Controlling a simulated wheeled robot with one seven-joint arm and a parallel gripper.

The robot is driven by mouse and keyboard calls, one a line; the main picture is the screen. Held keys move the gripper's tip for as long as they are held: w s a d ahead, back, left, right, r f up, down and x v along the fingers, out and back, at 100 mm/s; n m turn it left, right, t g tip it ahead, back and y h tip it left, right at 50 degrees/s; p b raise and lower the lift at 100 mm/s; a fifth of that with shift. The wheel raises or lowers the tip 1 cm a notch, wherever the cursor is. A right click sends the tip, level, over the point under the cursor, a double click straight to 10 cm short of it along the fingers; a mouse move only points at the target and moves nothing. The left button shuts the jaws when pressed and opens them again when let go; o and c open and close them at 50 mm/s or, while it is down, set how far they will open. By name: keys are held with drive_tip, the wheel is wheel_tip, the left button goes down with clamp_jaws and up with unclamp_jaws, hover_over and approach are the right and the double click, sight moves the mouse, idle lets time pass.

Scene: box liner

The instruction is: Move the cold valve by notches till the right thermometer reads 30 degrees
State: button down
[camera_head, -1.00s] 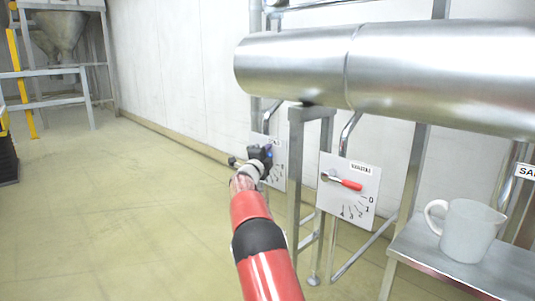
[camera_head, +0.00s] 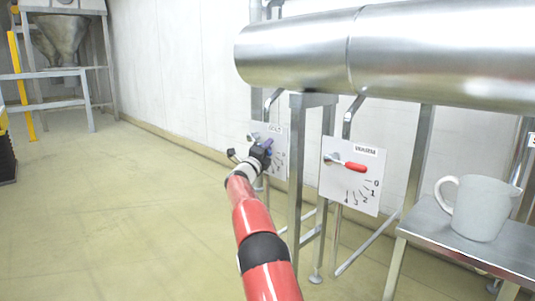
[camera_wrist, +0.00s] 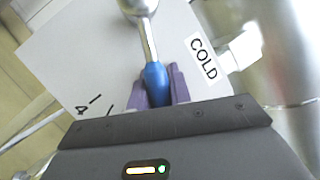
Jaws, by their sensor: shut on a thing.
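The cold valve's lever has a blue grip (camera_wrist: 155,76) on a metal stem. It stands in front of a white panel (camera_wrist: 85,55) labelled COLD in the wrist view. My gripper (camera_wrist: 158,88) has its purple fingers closed on either side of the blue grip. In the head view my gripper (camera_head: 264,152) is at the farther white panel (camera_head: 278,135), covering most of the lever. A 4 and a few tick marks show at the panel's lower left in the wrist view; the other numbers are hidden. No thermometer is in view.
A second white panel (camera_head: 335,185) with a red-handled lever (camera_head: 355,166) and a numbered scale stands right of my arm. A large metal pipe (camera_head: 440,55) runs above. A grey jug (camera_head: 480,205) stands on a metal table (camera_head: 425,222) at right.

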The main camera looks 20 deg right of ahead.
drive_tip(key=c, duration=1.3)
unclamp_jaws()
drive_tip(key=shift+a, duration=0.1)
drive_tip(key=b+v, duration=0.2)
drive_tip(key=v, duration=0.5)
drive_tip(key=shift+s+a+f, duration=0.25)
drive_tip(key=shift+r, duration=0.1)
